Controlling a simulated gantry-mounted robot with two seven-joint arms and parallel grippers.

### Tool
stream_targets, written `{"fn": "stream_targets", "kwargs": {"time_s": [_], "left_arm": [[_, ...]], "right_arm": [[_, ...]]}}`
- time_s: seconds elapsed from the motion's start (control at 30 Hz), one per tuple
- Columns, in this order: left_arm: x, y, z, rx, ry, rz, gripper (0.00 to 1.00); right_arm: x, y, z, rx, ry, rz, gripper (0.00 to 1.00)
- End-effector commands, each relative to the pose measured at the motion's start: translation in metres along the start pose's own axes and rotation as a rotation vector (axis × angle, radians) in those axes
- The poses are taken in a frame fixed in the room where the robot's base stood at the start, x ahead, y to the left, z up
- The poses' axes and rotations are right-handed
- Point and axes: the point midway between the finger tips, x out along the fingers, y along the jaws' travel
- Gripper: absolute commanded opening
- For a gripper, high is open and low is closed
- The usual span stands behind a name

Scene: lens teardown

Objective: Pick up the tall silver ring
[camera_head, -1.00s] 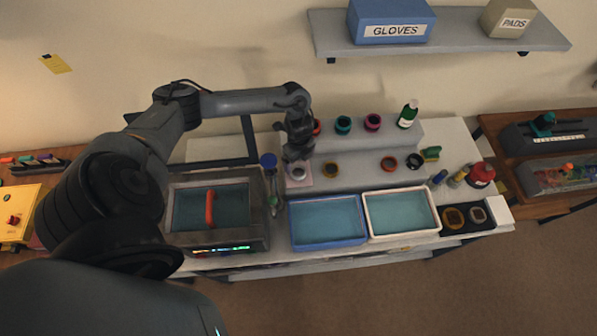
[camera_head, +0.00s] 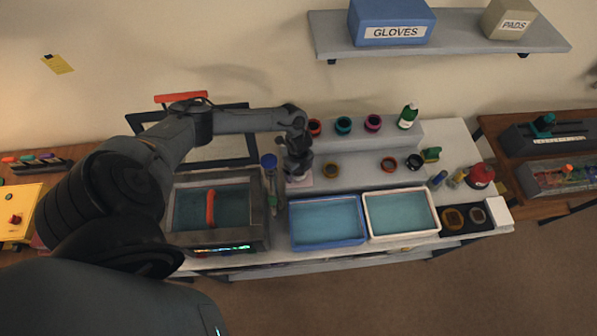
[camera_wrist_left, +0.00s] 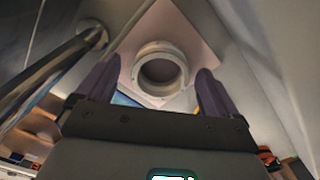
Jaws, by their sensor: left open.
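A silver ring (camera_wrist_left: 160,47) lies on a pink pad (camera_wrist_left: 192,32) in the left wrist view, its dark round hole facing me. My left gripper (camera_wrist_left: 152,84) is open, with its two purple-grey fingers on either side of the ring in that view. The ring looks apart from both fingers. In the head view my left gripper (camera_head: 298,170) hangs just over the pink pad (camera_head: 300,185) and hides the ring there. The right gripper is not in view.
A tool with a blue top (camera_head: 268,161) stands close left of my gripper. A blue-rimmed basin (camera_head: 327,241) and a white-rimmed basin (camera_head: 434,215) lie in front.

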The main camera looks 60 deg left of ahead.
Motion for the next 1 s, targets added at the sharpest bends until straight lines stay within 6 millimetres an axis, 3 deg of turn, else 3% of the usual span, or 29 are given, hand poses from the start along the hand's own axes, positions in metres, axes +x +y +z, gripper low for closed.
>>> {"fn": "stream_targets", "kwargs": {"time_s": [0.1, 0.47, 0.77, 1.0], "left_arm": [[0.000, 0.000, 0.000, 0.000, 0.000, 0.000, 0.91], [-0.001, 0.000, 0.000, 0.000, 0.000, 0.000, 0.36], [-0.002, 0.000, 0.000, 0.000, 0.000, -0.001, 0.34], [-0.015, -0.001, 0.000, 0.001, 0.001, -0.002, 0.34]], "right_arm": [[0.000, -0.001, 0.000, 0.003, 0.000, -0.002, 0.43], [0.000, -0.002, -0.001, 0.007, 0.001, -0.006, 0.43], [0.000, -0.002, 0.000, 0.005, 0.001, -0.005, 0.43], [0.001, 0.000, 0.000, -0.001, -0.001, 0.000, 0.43]]}}
